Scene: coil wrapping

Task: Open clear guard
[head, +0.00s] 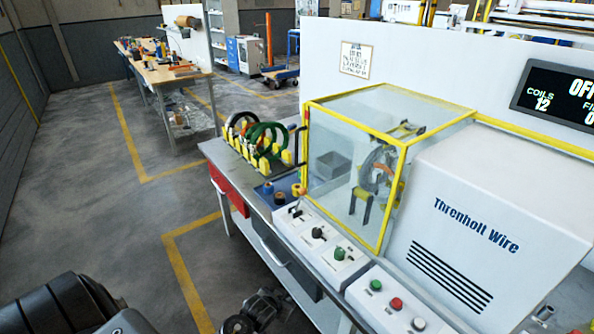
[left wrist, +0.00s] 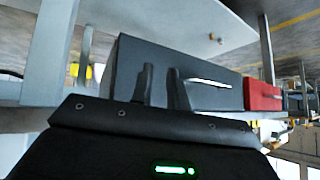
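The clear guard (head: 352,123) is a see-through box with yellow edges on the bench, at the right of the head view. It looks closed over the winding head (head: 376,172), which shows through its panels. My left gripper (head: 262,303) is low at the bottom of the head view, in front of the bench and apart from the guard. In the left wrist view its two dark fingers (left wrist: 163,78) stand apart with nothing between them. A small dark part at the lower right edge of the head view may be my right gripper; its fingers cannot be made out.
Control panels with knobs (head: 318,240) and buttons (head: 398,304) line the bench front. A rack of coils (head: 262,142) stands left of the guard. Grey (left wrist: 213,92) and red (left wrist: 262,95) drawers hang under the bench. The floor to the left is clear.

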